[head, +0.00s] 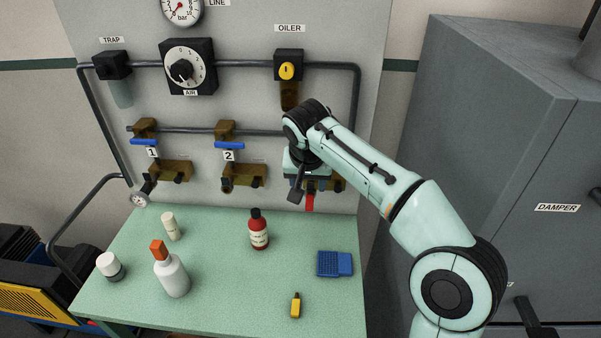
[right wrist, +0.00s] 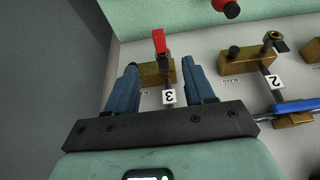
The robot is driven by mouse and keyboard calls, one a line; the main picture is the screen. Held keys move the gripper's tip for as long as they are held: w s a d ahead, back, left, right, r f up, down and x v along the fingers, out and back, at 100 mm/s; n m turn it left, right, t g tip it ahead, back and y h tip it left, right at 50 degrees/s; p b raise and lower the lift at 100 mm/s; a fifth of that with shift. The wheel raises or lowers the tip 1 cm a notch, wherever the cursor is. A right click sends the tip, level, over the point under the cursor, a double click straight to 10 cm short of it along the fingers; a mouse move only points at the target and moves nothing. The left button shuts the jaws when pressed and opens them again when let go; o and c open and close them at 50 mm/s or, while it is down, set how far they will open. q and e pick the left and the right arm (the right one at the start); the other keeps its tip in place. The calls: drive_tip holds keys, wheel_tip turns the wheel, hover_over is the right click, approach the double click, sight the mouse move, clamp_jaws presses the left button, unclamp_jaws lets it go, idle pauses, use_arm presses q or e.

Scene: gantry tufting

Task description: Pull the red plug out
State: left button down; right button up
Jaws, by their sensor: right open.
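The red plug (head: 310,202) hangs at the lower edge of the panel, under my right gripper in the head view. In the right wrist view the red plug (right wrist: 159,41) stands at the brass block (right wrist: 152,73) by the tag 3 (right wrist: 169,97). My right gripper (right wrist: 162,68) is open. Its two blue-grey fingers lie on either side of the block in that view, and the red plug shows beyond the fingertips, between their lines. I see no contact with the plug. In the head view the right gripper (head: 308,182) partly hides the block. My left gripper is not in view.
Blue-handled valves (head: 145,142) and (head: 229,146) sit on the panel to the left. The green bench (head: 220,310) holds a red bottle (head: 258,230), a white bottle (head: 172,277), a blue box (head: 328,264) and a small yellow item (head: 296,305). A grey cabinet (head: 480,130) stands right.

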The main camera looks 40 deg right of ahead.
sight(309, 205)
drive_tip(key=x, duration=1)
drive_tip(key=shift+s+f+b, duration=0.25)
drive_tip(key=shift+f+b, duration=0.1)
drive_tip(key=shift+b, duration=0.05)
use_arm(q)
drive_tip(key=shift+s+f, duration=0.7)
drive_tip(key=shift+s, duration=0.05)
use_arm(e)
drive_tip(key=shift+x, duration=0.75)
drive_tip(key=shift+w, duration=0.1)
clamp_jaws()
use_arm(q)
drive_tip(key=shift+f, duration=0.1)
